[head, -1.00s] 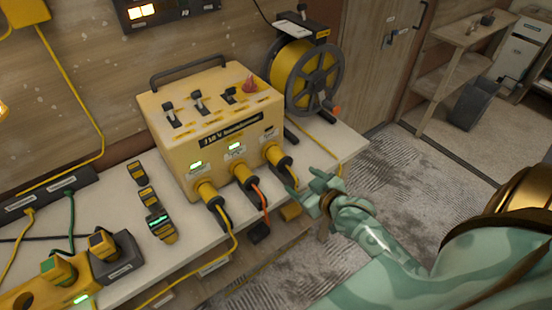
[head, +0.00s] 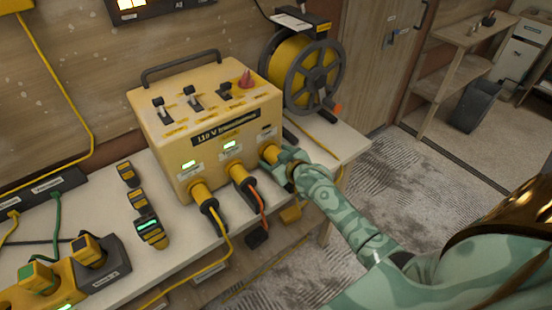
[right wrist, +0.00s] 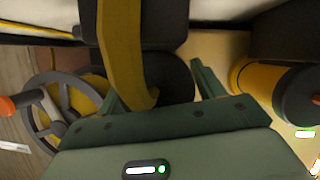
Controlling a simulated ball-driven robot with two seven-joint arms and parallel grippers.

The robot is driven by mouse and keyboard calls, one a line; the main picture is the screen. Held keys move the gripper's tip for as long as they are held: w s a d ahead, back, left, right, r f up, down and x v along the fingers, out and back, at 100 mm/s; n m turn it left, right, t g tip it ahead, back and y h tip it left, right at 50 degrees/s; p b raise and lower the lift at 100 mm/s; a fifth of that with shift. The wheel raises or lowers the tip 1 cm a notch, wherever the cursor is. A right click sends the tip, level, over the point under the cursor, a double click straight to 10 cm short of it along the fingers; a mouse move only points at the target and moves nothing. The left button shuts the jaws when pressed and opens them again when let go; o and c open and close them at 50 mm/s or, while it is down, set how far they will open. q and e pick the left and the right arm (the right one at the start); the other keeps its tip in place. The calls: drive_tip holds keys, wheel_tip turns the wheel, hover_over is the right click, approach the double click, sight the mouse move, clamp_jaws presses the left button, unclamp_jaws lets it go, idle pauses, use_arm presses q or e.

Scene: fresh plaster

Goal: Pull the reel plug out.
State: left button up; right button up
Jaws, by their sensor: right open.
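The yellow transformer box (head: 215,130) stands on the bench with three yellow plugs in a row on its front. The rightmost plug (head: 268,152) is partly hidden by my right gripper (head: 283,162). In the right wrist view the fingers of my right gripper (right wrist: 152,78) are apart, on either side of a dark round plug end (right wrist: 172,80) with a yellow cable (right wrist: 122,50) crossing it. I cannot tell whether the fingers touch the plug. The cable reel (head: 302,75) stands behind the box on the right. My left gripper is not in view.
The middle plug (head: 240,175) with an orange cable sits close left of my gripper, and the left plug (head: 202,195) has a yellow cable. Small black-and-yellow devices (head: 150,230) lie on the bench (head: 190,250). Free floor is at right.

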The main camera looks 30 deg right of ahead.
drive_tip(key=c, duration=1.2)
drive_tip(key=s+p, duration=0.3)
drive_tip(key=s, duration=0.1)
drive_tip(key=shift+s+d+r, duration=0.1)
drive_tip(key=shift+d+r, duration=0.1)
drive_tip(key=shift+r, duration=0.05)
drive_tip(key=shift+s+f, duration=0.1)
drive_tip(key=shift+s, duration=0.2)
drive_tip(key=shift+f, duration=0.15)
drive_tip(key=o, duration=1.2)
drive_tip(key=shift+s, duration=0.1)
drive_tip(key=shift+s, duration=0.1)
